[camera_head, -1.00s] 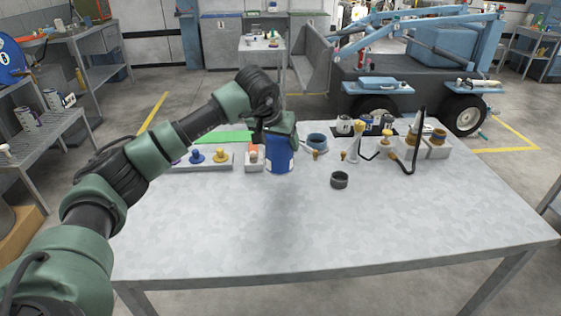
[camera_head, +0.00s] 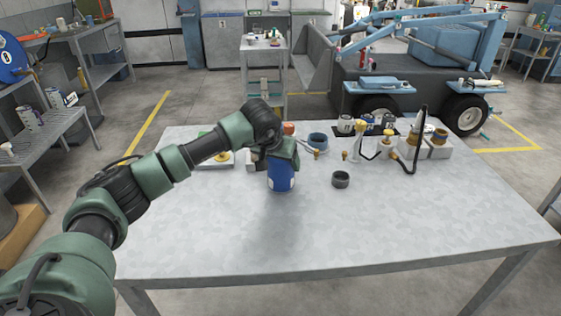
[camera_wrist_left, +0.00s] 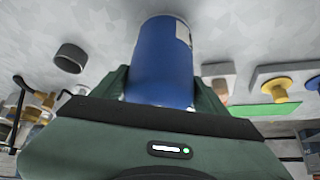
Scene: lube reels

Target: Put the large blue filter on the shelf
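The large blue filter (camera_head: 281,177) is a blue cylinder with a white label patch, upright over the back middle of the worktable (camera_head: 330,235). My left gripper (camera_head: 282,163) is shut on it from above and hides its top. In the left wrist view the blue filter (camera_wrist_left: 160,65) sits between the two green fingers. I cannot tell whether its base touches the table. A grey metal shelf (camera_head: 58,128) with several cans stands at the left, apart from the table. My right gripper is not in view.
A small dark ring (camera_head: 340,179) lies right of the filter. A tray with a yellow knob (camera_head: 224,158) is behind my arm. The table's front is clear.

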